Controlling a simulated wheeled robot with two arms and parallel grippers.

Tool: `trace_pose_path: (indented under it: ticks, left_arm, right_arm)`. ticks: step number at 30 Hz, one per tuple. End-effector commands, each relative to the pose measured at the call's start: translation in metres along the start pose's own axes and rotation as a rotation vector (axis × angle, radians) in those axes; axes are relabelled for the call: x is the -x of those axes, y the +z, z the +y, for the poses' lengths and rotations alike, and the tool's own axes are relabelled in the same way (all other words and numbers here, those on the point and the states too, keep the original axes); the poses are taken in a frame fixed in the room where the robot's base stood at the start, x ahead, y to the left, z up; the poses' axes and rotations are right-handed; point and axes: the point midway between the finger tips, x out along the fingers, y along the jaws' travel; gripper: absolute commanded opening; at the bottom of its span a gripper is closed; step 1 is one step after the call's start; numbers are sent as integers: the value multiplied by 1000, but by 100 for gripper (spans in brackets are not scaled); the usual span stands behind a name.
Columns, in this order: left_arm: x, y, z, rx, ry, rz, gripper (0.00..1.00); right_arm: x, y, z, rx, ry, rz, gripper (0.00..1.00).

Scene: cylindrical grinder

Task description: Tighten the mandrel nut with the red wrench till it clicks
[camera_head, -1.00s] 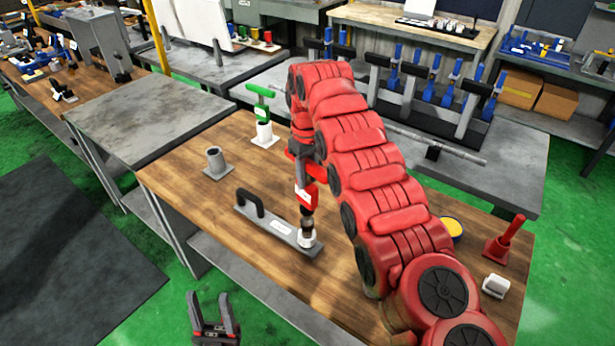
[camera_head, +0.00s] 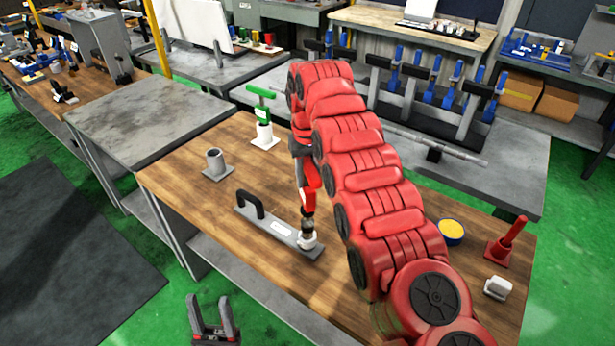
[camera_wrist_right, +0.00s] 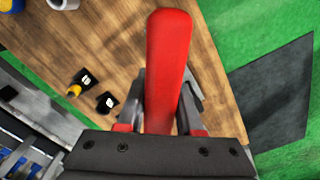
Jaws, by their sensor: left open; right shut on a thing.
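The red wrench (camera_head: 308,196) stands roughly upright, and its dark lower end meets the mandrel nut area (camera_head: 307,240) at the near end of a grey bar fixture (camera_head: 276,227) with a black handle. The nut itself is mostly hidden by the wrench end. My right gripper (camera_head: 304,150) is shut on the wrench's upper part. In the right wrist view the red handle (camera_wrist_right: 168,60) runs between the fingers of my right gripper (camera_wrist_right: 162,108). My left gripper (camera_head: 214,322) is open and empty at the bottom, in front of the table and away from the fixture.
On the wooden table (camera_head: 185,185) stand a grey cylinder on a base (camera_head: 216,164), a green-handled tool in a white holder (camera_head: 264,125), a blue tub with yellow content (camera_head: 451,232), a red holder (camera_head: 502,246) and a white block (camera_head: 497,288). The table's left part is largely clear.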

Motion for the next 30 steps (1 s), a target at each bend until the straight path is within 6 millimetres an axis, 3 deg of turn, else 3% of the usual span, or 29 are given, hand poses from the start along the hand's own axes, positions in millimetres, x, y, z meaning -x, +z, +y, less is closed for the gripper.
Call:
trace_pose_path:
  ticks: [11,30]
  left_arm:
    - [-4,-1,0,0,0,0,50]
    - [-44,-8,-2,0,0,0,50]
  right_arm:
    - [-1,3,0,58,0,-13,0]
    - [44,0,0,58,0,-1,0]
